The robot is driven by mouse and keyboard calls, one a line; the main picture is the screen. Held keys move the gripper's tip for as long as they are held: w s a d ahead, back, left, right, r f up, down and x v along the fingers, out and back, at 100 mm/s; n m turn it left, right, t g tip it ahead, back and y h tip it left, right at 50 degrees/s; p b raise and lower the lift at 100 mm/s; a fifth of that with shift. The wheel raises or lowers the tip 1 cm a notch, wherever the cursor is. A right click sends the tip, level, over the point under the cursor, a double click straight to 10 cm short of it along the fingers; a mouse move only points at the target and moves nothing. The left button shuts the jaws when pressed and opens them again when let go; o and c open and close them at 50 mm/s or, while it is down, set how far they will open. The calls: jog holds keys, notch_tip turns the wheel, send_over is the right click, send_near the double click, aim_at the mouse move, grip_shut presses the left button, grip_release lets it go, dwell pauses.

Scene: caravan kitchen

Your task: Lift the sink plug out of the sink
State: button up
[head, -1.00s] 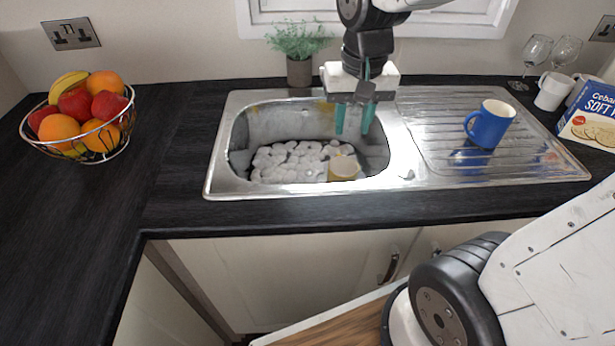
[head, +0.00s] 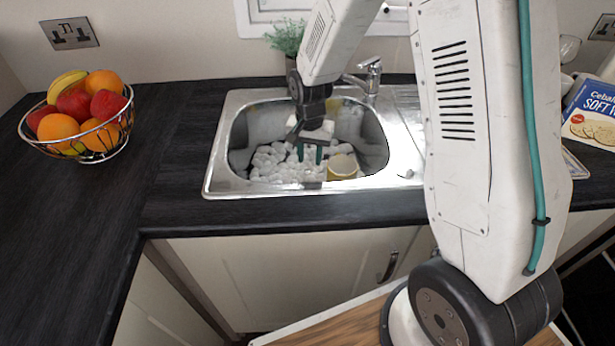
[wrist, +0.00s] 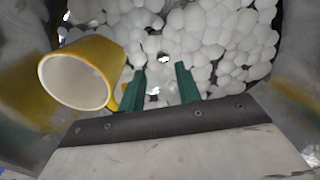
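The steel sink (head: 216,165) holds a heap of white foam-like lumps (head: 275,160), also filling the far part of the wrist view (wrist: 220,40). My gripper (head: 309,154) is inside the sink bowl, pointing down over the lumps. In the wrist view my gripper (wrist: 163,80) shows two green fingers spread apart with nothing clearly held between them. I cannot make out the sink plug for certain. Small shiny spots show among the lumps, ahead of and between the fingers, but I cannot tell what they are.
A yellow mug (head: 342,167) lies in the sink, close to the left finger in the wrist view (wrist: 85,75). A tap (head: 368,77) and a plant (head: 286,37) stand behind the sink. A fruit basket (head: 82,120) is at left, a blue box (head: 595,110) at right.

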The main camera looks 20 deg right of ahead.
aim_at(308, 170)
jog(key=f, duration=0.5)
jog(key=shift+w+a+f, duration=0.1)
jog(key=shift+a+f, duration=0.1)
jog(key=shift+a, duration=0.05)
jog(key=shift+c, duration=0.2)
grip_shut()
jog(key=shift+r, duration=0.1)
notch_tip(308, 170, up, 10)
jog(key=shift+r, duration=1.95)
